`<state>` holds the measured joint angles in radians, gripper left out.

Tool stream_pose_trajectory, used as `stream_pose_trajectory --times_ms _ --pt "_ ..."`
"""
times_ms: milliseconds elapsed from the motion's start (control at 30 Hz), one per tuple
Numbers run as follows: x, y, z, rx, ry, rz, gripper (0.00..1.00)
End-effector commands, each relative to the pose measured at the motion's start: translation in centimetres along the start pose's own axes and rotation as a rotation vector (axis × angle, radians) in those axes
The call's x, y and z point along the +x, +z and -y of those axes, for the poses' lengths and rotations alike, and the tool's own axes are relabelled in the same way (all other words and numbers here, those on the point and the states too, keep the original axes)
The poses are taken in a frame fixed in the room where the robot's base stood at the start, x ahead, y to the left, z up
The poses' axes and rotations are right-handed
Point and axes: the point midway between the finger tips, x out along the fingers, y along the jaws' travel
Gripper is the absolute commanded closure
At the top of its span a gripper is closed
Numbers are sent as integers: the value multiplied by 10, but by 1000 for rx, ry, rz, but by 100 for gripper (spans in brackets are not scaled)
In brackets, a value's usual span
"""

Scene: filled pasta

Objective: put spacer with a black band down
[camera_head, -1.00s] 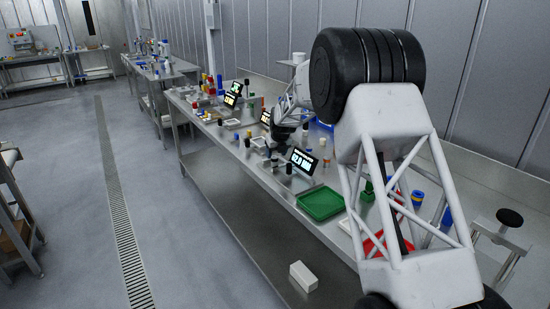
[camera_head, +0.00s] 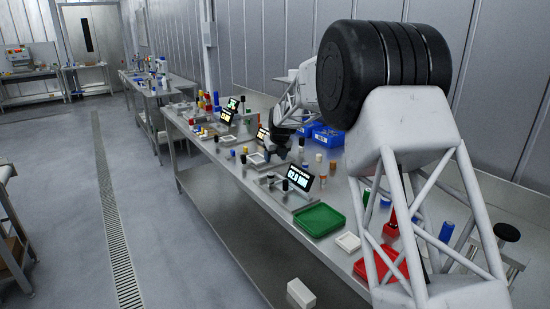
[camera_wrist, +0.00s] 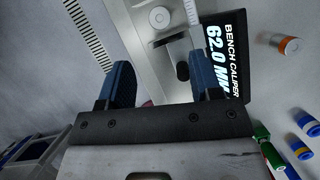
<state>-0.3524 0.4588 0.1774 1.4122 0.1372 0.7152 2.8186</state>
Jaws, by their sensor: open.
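My gripper (camera_wrist: 168,82) is open, its two blue fingers apart, above the bench caliper (camera_wrist: 150,45). Nothing is visibly clamped between them. A small dark round piece (camera_wrist: 182,70) shows between the fingers beside the caliper jaw. I cannot tell whether it is the spacer with a black band.
Blue bins (camera_head: 327,137) stand behind.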

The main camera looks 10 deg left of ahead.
Motion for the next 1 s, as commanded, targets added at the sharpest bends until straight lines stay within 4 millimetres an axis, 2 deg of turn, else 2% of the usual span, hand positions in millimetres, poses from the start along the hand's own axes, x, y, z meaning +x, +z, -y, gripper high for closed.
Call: stream_pose_trajectory --times_ms 667,833,1000 --pt "-3 -2 1 -9 -1 0 41" --pt "-20 -12 6 -63 -5 -4 41" --pt "-54 -35 16 -182 -13 -11 41"
